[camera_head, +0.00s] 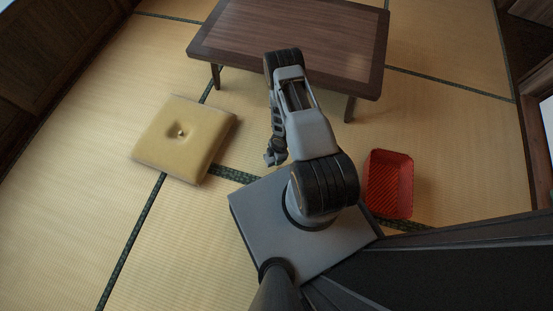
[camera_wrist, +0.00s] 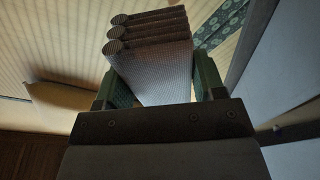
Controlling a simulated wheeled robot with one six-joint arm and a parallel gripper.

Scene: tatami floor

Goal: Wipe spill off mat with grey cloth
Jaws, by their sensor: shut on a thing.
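My gripper (camera_head: 275,157) hangs in front of my base in the head view, above the tatami between the cushion and my base. In the wrist view my gripper (camera_wrist: 161,83) is shut on a grey folded cloth (camera_wrist: 152,65), its layers showing as several rolled folds between the two green fingers. In the head view the cloth cannot be made out. The pale straw tatami mat (camera_head: 75,170) with dark green borders covers the floor. I see no spill on it in either view.
A yellow cushion (camera_head: 205,127) lies on the floor to the left of my gripper. A low dark wooden table (camera_head: 330,35) stands beyond the arm. A red basket (camera_head: 389,183) sits at the right beside my base. The tatami at the lower left is clear.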

